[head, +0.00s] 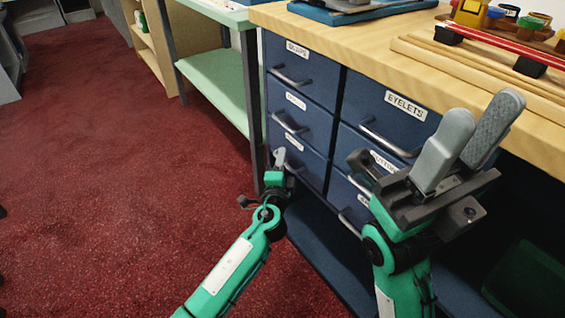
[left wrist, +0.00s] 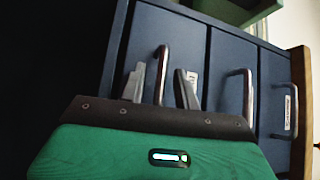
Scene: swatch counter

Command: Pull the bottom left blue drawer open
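The bottom left blue drawer (head: 312,172) is at the foot of the cabinet's left column, and it looks shut, its front in line with the drawers above. My left gripper (head: 280,157) is at its front. In the left wrist view the drawer's metal bar handle (left wrist: 161,72) stands between the two fingers of my left gripper (left wrist: 159,84), which are apart with gaps on both sides. In the head view the gripper hides most of this handle. My right gripper (head: 486,104) is open and empty, pointing up in front of the right column.
The middle left drawer (head: 307,120) and top left drawer (head: 310,77) have similar handles. A wooden counter (head: 365,32) with items covers the cabinet. A green shelf unit (head: 218,80) stands close on the left. Red carpet (head: 130,180) in front is clear.

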